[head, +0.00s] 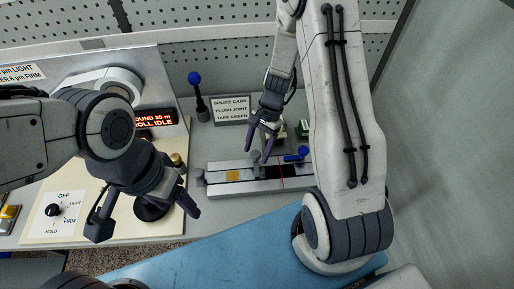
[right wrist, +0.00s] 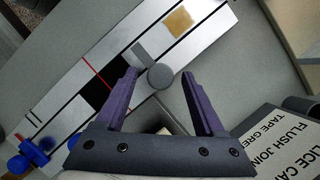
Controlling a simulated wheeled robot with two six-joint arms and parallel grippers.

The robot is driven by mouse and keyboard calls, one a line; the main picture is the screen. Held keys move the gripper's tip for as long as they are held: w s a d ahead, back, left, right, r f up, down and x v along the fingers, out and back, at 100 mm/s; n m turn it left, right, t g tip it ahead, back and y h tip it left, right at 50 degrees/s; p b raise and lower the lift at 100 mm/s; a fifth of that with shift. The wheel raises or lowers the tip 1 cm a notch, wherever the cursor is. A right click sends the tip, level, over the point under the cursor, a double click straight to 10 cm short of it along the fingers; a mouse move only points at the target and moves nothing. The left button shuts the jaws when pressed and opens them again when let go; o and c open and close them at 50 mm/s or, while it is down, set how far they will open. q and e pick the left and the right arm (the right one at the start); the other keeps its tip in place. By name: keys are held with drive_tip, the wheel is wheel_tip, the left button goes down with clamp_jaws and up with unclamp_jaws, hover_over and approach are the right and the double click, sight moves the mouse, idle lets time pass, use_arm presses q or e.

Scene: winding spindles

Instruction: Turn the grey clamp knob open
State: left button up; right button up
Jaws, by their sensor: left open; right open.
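The grey clamp knob (right wrist: 160,75) shows in the right wrist view as a round grey disc with a short grey bar beside it, at the splicing block (right wrist: 212,12). My right gripper (right wrist: 160,82) is open, with its two purple fingers on either side of the knob and gaps between. In the head view my right gripper (head: 261,146) points down over the block (head: 222,188), and the knob (head: 256,156) shows by its fingertips. My left gripper (head: 147,213) is open and empty at the left, over the cream panel.
A blue clamp knob (head: 297,155) sits on the block's right part, close to my right arm. A splice card (head: 231,109) and a blue-balled lever (head: 195,79) stand behind. A dial panel (head: 54,211) lies at the left. The blue mat (head: 220,250) in front is largely clear.

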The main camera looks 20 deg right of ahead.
clamp_jaws()
drive_tip(key=shift+n, duration=0.3)
drive_tip(key=n, duration=0.1)
drive_tip(key=n+g+p, duration=0.1)
drive_tip(key=shift+w+a+r+n+h, duration=0.1)
drive_tip(key=shift+w+n+h, duration=0.05)
drive_tip(key=shift+n+h, duration=0.25)
drive_tip(key=n+h, duration=0.1)
drive_tip(key=n, duration=0.3)
drive_tip(key=shift+w+a+g+p, duration=0.1)
drive_tip(key=shift+a+g+p, duration=0.05)
drive_tip(key=shift+g+p, duration=0.25)
drive_tip(key=n+h, duration=0.1)
drive_tip(key=n, duration=0.2)
drive_tip(key=n+h, duration=0.1)
drive_tip(key=n, duration=0.1)
drive_tip(key=shift+a+n, duration=0.2)
drive_tip(key=shift+n, duration=0.2)
drive_tip(key=shift+a+n+h, duration=0.1)
drive_tip(key=shift+n+h, duration=1)
drive_tip(key=shift+n, duration=1.2)
